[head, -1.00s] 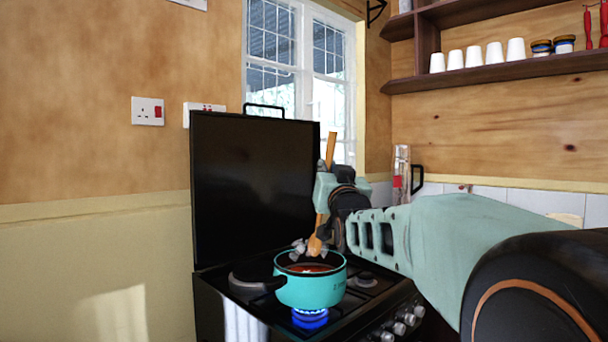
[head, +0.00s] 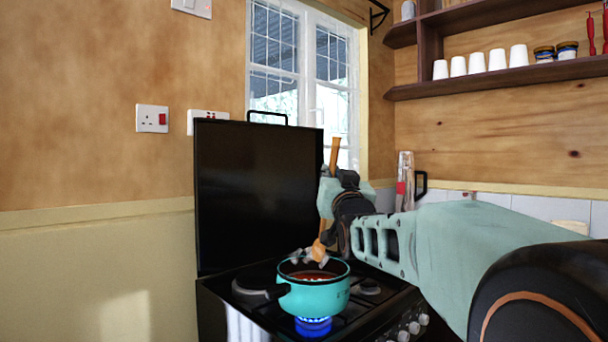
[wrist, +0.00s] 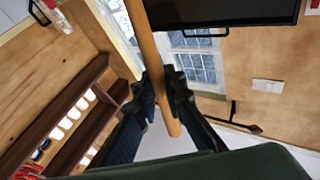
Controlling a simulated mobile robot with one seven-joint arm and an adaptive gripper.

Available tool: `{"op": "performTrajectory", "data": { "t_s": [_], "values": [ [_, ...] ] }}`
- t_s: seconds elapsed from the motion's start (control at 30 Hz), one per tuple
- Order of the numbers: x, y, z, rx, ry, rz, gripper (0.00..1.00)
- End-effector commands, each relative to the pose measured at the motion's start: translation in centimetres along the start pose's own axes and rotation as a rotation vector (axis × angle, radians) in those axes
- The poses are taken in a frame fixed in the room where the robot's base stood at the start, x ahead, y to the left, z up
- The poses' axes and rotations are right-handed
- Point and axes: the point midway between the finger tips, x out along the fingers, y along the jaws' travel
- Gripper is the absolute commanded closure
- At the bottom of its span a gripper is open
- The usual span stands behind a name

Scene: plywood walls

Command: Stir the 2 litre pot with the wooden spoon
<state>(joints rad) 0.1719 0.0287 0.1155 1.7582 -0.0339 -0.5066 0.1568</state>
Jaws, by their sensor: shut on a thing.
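The turquoise pot (head: 314,296) stands on a lit blue-flame burner of the black stove, with red-brown contents inside. My gripper (head: 322,254) is above the pot and is shut on the wooden spoon (head: 334,152). The spoon is near upright, its handle end rising above my gripper. Its lower end points down at the pot's opening; my gripper partly hides it, and I cannot tell how deep it reaches. In the wrist view the spoon (wrist: 147,42) runs between the two dark fingers (wrist: 164,92), which press on it from both sides.
The raised black stove lid (head: 258,190) stands behind the pot. A clear bottle-like thing (head: 404,180) stands behind my arm. Shelves with white cups (head: 497,60) are at upper right.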

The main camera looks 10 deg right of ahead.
Motion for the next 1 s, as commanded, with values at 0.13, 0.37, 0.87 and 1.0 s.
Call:
{"op": "performTrajectory", "data": {
  "t_s": [0.13,0.37,0.87,1.0],
  "values": [
    [0.2,-0.1,-0.7,0.000,0.001,0.000,1.00],
    [0.9,-0.4,-3.0,0.000,0.003,0.000,1.00],
    [1.4,-0.6,-4.8,0.000,0.001,0.000,1.00],
    [1.4,-0.6,-4.8,0.000,0.001,0.000,1.00]
  ]
}}
